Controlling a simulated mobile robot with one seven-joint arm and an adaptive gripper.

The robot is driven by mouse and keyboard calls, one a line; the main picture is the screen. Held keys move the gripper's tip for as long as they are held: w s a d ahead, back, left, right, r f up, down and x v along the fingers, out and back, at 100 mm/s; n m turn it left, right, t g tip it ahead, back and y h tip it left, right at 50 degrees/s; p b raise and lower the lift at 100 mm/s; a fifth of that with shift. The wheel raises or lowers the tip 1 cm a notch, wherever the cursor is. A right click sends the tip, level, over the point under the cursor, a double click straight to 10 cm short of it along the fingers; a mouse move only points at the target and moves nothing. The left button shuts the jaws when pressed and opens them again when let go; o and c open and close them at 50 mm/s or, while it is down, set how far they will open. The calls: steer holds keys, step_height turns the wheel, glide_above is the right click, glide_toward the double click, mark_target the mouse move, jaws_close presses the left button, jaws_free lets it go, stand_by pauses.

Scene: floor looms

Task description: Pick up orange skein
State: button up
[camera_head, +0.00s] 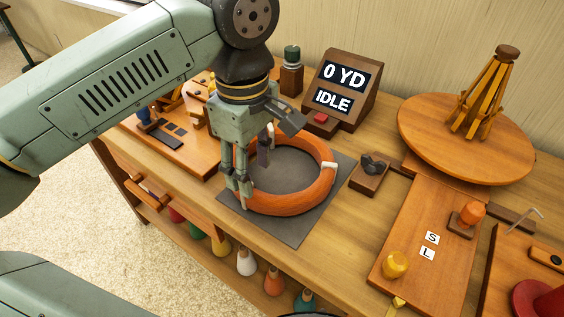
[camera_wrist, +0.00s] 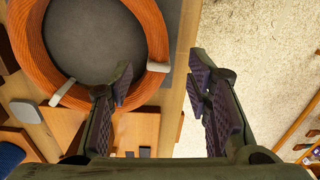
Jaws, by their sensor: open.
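The orange skein (camera_head: 290,204) is a thick ring with pale ties, lying flat on a dark grey mat (camera_head: 297,236) on the bench. My gripper (camera_head: 252,186) points down at the skein's left side in the head view, open and empty. In the wrist view the skein (camera_wrist: 30,48) fills the upper left. There my gripper (camera_wrist: 160,88) has one finger over the inside of the ring and the other outside it, past the bench edge, with the rim between them. I cannot tell how far the fingertips reach down beside the rim.
A counter box (camera_head: 341,88) reading "0 YD" and "IDLE" stands behind the skein. A round wooden winder (camera_head: 418,135) stands at the right. A dark-knobbed block (camera_head: 369,175) sits right of the mat. Several coloured cones, including a white one (camera_head: 246,262), stand on the shelf below.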

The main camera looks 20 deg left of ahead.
mark_target(256, 192)
steer(key=f+p, duration=0.1)
steer(key=f, duration=0.7)
steer(key=shift+d+f, duration=0.1)
steer(key=shift+d, duration=0.1)
jaws_close()
stand_by(0.4)
